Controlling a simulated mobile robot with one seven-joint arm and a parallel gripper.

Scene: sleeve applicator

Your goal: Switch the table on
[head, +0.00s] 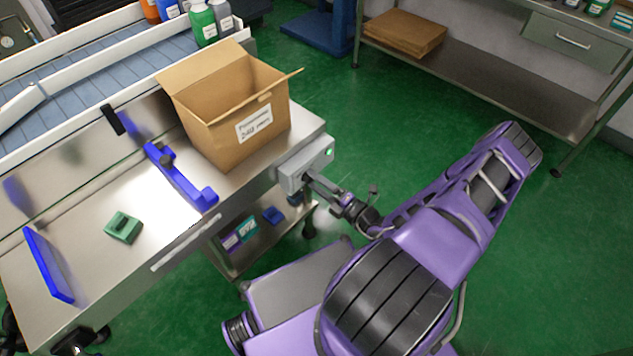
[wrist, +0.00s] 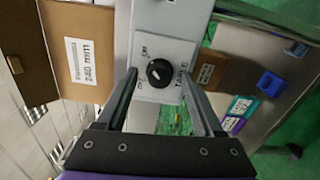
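The steel table (head: 95,185) stands at the left in the head view, with a grey control box (head: 296,177) on its right end. A small green light (head: 330,152) shows on the box. In the wrist view, a black round knob (wrist: 159,72) sits on the grey panel (wrist: 150,20), with small printed labels around it. A pale mark on the knob points to the upper left. My gripper (head: 316,184) is at the box; in the wrist view my gripper (wrist: 158,74) is open, one finger each side of the knob, with visible gaps. The knob is hidden in the head view.
An open cardboard box (head: 225,125) stands on the table close to the control box. Blue guides (head: 182,180) and a green block (head: 123,227) are on the tabletop. A lower shelf (head: 250,252) holds small boxes. Green floor (head: 400,130) is clear to the right.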

